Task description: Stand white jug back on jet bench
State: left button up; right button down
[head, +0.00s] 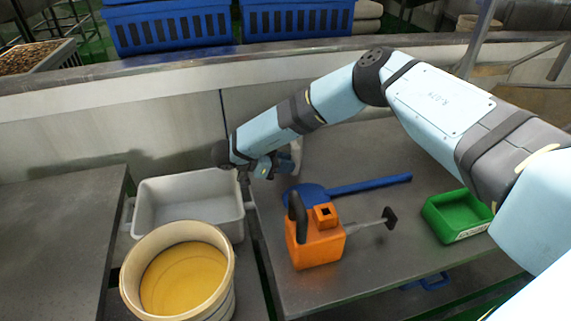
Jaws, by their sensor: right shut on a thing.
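My right gripper (270,168) is at the end of the arm that comes in from the right, over the back left part of the dark bench (370,275). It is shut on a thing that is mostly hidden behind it. A small pale piece (296,150) shows beside the fingers and looks like part of the white jug. I cannot tell whether it is upright, or whether it touches the bench. My left gripper is not in view.
Another dark bench (55,235) is at far left.

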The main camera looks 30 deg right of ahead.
jog(key=c, duration=1.1)
grip_release()
jog(key=shift+o, duration=0.2)
jog(key=shift+a, duration=0.15)
jog(key=shift+a+r, duration=0.15)
jog(key=shift+a, duration=0.15)
jog(key=v, duration=1.1)
jog(key=shift+w+r, duration=0.1)
jog(key=shift+r, duration=0.05)
